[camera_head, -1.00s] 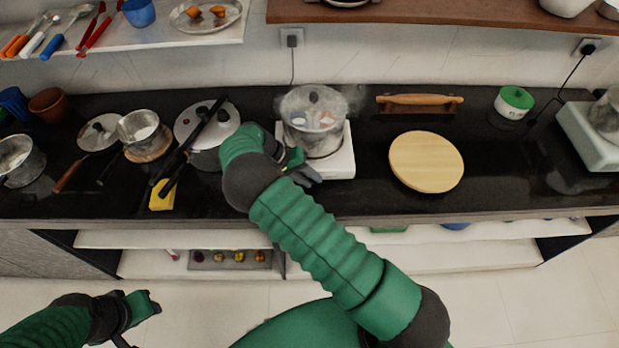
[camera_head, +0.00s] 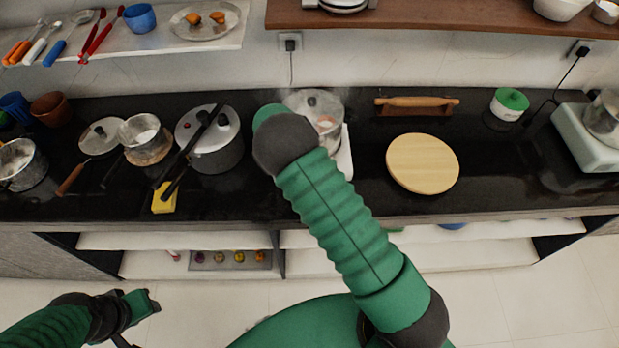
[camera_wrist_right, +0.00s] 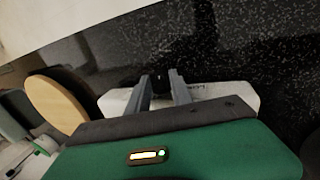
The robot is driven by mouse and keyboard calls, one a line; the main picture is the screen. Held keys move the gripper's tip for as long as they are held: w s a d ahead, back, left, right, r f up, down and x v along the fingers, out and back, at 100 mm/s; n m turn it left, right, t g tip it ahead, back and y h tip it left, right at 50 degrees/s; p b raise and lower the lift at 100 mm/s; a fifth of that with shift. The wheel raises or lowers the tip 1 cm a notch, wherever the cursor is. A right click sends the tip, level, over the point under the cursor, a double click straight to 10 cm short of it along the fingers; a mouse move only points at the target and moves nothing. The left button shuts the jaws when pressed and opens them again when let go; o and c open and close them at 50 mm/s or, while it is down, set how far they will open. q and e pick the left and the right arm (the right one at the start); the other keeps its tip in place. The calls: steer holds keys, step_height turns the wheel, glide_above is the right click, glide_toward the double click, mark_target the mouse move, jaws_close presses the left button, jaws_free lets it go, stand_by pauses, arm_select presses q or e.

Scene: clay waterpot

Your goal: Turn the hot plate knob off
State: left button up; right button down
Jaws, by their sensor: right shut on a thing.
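The white hot plate (camera_head: 345,165) stands on the black counter, mostly hidden behind my right arm in the head view. A steaming pot with a clear lid (camera_head: 328,108) sits on it. In the right wrist view, the hot plate's white front (camera_wrist_right: 235,92) lies just beyond my right gripper (camera_wrist_right: 160,80). Its two grey fingers are shut on the small dark knob (camera_wrist_right: 158,76), which shows between their tips. The knob's angle cannot be made out. My left gripper (camera_head: 140,318) is open and empty, low at the left, away from the counter.
A round wooden board (camera_head: 423,163) and a rolling pin on a stand (camera_head: 417,104) lie right of the hot plate. A pressure cooker (camera_head: 217,145) and a yellow sponge (camera_head: 164,198) are at its left. The counter's front edge lies beneath my right arm.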

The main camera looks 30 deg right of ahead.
steer(key=shift+s+d+r+t+y, duration=0.1)
steer(key=shift+d+t+y, duration=0.1)
steer(key=shift+t+y, duration=0.35)
steer(key=shift+d+t+y, duration=0.15)
steer(key=shift+t+y, duration=0.2)
steer(key=shift+y, duration=0.4)
steer(key=c, duration=1.5)
jaws_free()
step_height(320, 180, up, 17)
steer(key=shift+f+b, duration=0.15)
steer(key=shift+b, duration=0.25)
